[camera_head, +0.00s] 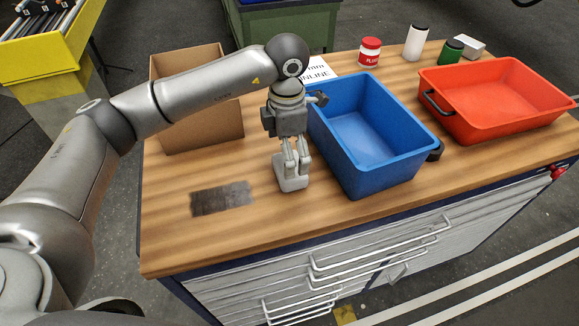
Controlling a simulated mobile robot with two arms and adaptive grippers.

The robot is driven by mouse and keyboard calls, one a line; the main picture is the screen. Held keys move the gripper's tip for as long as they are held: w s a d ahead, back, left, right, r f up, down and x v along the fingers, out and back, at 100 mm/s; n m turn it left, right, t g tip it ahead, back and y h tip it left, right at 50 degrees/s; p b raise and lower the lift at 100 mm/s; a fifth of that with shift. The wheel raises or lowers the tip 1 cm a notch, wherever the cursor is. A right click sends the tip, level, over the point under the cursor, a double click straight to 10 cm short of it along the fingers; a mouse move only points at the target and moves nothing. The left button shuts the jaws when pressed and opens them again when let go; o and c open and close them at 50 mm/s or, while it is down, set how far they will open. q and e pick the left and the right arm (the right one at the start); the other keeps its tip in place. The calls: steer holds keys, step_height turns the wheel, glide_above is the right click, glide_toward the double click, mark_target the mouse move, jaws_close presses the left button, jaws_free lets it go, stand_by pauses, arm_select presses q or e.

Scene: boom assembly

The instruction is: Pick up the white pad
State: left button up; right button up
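My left gripper (292,171) points down over the table, just left of the blue bin. Its fingers reach a pale grey-white block-like piece (291,184), which looks like the white pad. The piece is at the tabletop; I cannot tell whether it rests there or is slightly raised. The fingers overlap it, so I cannot tell whether they are shut on it. My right gripper is not in view.
The blue bin (394,164) stands close right of my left gripper, the red bin (503,126) farther right. An open cardboard box (203,126) is behind left. A dark metallic patch (221,197) lies on the wooden tabletop (250,235). Several containers, including a red-white jar (370,51), stand behind.

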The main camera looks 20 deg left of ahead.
arm_select(q)
steer(key=shift+f+p, duration=0.35)
steer(key=f, duration=0.1)
steer(key=f+p, duration=0.2)
steer(key=shift+d+f, duration=0.15)
steer(key=shift+d, duration=0.1)
steer(key=shift+f, duration=0.65)
steer(key=c, duration=0.8)
steer(key=shift+r, duration=0.1)
steer(key=shift+r, duration=0.5)
steer(key=shift+s+d+r+b, duration=1.25)
steer(key=shift+s+d+r, duration=0.45)
steer(key=shift+r, duration=0.3)
steer(key=shift+s+d+r+b, duration=1.2)
steer(key=shift+s+d+r, duration=0.4)
steer(key=shift+r, duration=0.4)
steer(key=shift+s+d+r+b, duration=1.25)
steer(key=shift+s+d+r, duration=0.45)
steer(key=shift+r, duration=0.3)
